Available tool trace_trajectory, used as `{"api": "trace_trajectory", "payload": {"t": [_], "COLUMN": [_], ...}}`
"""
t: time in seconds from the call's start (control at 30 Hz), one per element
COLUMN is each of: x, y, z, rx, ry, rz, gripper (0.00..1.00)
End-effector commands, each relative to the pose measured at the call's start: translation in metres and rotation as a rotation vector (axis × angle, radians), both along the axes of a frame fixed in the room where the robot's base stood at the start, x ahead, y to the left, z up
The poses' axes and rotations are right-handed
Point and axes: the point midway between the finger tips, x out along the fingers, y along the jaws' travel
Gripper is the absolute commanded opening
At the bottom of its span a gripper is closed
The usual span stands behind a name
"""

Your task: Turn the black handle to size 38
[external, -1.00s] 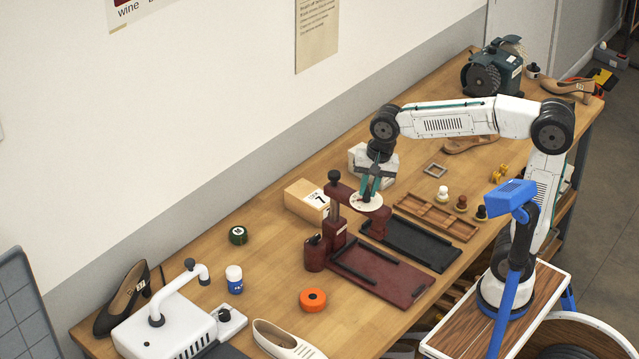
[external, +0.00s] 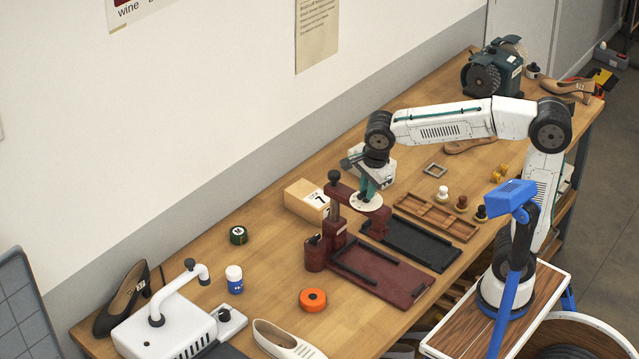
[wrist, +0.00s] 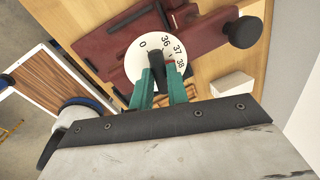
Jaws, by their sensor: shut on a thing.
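The white round dial (wrist: 138,72) carries the marks 0, 36, 37 and 38 and sits on top of the dark red press; it also shows in the external view (external: 359,204). The black handle (wrist: 155,58) lies across the dial, its far end between 0 and 36, away from 38. My gripper (wrist: 160,78) is shut on the handle, with a teal finger on each side. The fingers hide its near end. In the external view my gripper (external: 368,190) reaches down onto the dial, and the handle is hidden there.
The dark red press (external: 325,250) has a black knob (external: 335,177) on a post left of the dial. A box marked 7 (external: 306,196) stands behind it. A black tray (external: 425,245) and a wooden tray (external: 440,222) lie to the right. An orange roll (external: 312,299) is in front.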

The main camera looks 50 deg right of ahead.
Motion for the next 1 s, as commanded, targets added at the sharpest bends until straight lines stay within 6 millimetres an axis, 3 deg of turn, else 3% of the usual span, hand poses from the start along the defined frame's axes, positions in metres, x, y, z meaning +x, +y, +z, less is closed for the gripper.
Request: {"api": "trace_trajectory", "payload": {"t": [0.4,0.97,1.0], "x": [0.0012,0.0014,0.0014], "y": [0.0014,0.0014,0.0014], "z": [0.0005,0.0007,0.0007], "rx": [0.002,0.002,0.002], "ry": [-0.002,-0.002,-0.002], "rz": [-0.197,-0.228,-0.228], "gripper": [0.00,0.00,0.22]}}
